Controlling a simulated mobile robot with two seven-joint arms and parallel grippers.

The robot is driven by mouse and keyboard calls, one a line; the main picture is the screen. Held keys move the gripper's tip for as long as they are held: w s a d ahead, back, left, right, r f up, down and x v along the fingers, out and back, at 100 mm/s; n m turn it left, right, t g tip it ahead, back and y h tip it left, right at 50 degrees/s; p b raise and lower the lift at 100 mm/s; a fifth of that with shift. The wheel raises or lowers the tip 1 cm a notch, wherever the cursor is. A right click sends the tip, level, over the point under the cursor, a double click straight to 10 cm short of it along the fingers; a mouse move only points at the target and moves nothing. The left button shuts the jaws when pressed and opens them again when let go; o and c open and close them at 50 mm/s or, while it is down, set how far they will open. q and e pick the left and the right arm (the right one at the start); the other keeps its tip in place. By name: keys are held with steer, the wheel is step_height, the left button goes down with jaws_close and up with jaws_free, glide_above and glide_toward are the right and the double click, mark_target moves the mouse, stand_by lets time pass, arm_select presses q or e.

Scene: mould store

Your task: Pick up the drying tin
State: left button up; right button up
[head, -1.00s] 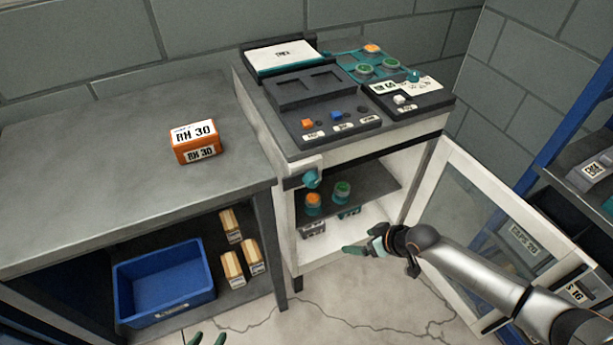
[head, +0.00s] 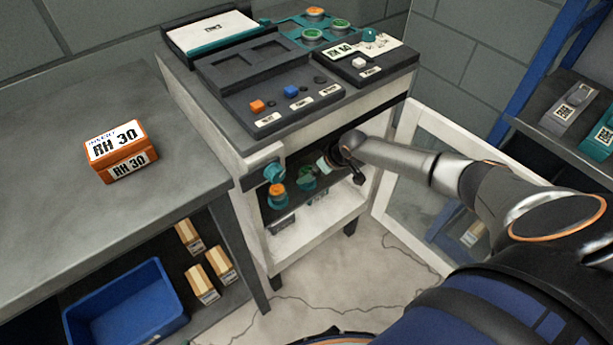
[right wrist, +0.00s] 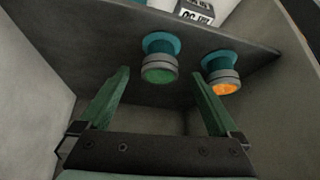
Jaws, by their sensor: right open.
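Two teal tins stand on the shelf inside the open cabinet: one with a green top (head: 307,178) and one with an orange top (head: 277,194). I cannot tell which is the drying tin. My right gripper (head: 323,165) reaches into the cabinet beside the green-topped tin. In the right wrist view, where the shelf appears overhead, my right gripper (right wrist: 160,77) is open and empty. The green-topped tin (right wrist: 159,66) is ahead between the fingers' lines, and the orange-topped tin (right wrist: 223,78) is to the right. My left gripper is not in view.
The cabinet door (head: 400,180) stands open at the right, beside my arm. More green- and orange-topped tins sit in a teal rack (head: 322,25) on the cabinet top. An orange RH 30 box (head: 122,152) is on the bench; a blue bin (head: 125,310) is below.

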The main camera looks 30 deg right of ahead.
steer(key=shift+x, duration=0.85)
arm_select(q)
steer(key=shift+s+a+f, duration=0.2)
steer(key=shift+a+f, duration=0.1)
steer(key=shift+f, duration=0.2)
arm_select(e)
steer(key=c, duration=1.5)
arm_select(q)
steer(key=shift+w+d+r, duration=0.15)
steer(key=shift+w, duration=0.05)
arm_select(e)
steer(key=shift+o, duration=0.2)
steer(key=shift+r, duration=0.15)
